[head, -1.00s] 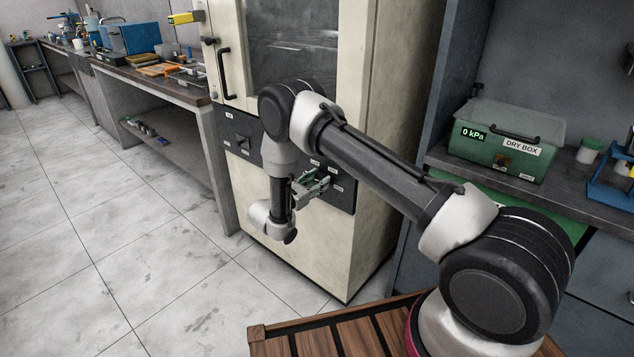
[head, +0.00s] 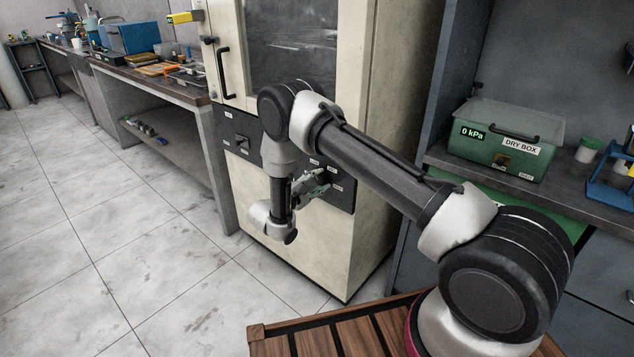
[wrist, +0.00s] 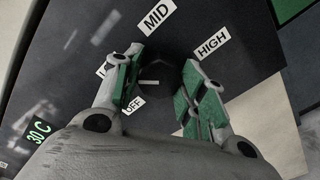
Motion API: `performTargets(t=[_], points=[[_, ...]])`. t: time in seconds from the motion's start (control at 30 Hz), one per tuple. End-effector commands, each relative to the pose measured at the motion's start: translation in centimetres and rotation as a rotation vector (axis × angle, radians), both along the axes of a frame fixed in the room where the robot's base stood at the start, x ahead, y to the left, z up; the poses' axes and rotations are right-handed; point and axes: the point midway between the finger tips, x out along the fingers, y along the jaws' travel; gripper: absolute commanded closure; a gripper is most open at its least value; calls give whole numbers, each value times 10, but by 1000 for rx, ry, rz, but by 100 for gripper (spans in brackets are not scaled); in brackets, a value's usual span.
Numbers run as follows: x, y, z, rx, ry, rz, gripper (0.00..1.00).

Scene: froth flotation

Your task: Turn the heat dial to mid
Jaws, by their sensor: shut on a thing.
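The heat dial (wrist: 158,78) is a dark round knob on the dark panel (wrist: 70,75), between my fingers in the wrist view. Its white pointer line points left, roughly between the partly hidden label at left and the OFF label (wrist: 133,105). The MID label (wrist: 157,15) is above the dial and the HIGH label (wrist: 212,43) is at its upper right. My gripper (wrist: 161,68) is shut on the dial, one green-padded finger on each side. In the head view my gripper (head: 322,184) is at the cabinet's panel, and the dial is hidden there.
A green 30 C display (wrist: 38,131) is at the lower left of the panel. The cream cabinet (head: 290,255) has a black door handle (head: 223,73) above the panel. A dry box (head: 505,140) stands on the right bench. Open floor (head: 120,240) lies to the left.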

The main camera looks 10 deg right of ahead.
Motion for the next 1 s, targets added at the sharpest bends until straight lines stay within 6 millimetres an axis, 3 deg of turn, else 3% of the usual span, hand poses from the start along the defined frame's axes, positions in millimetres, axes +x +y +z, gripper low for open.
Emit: performTargets(t=[1.0], points=[[-1, 0, -5, 565, -776, -1, 83]])
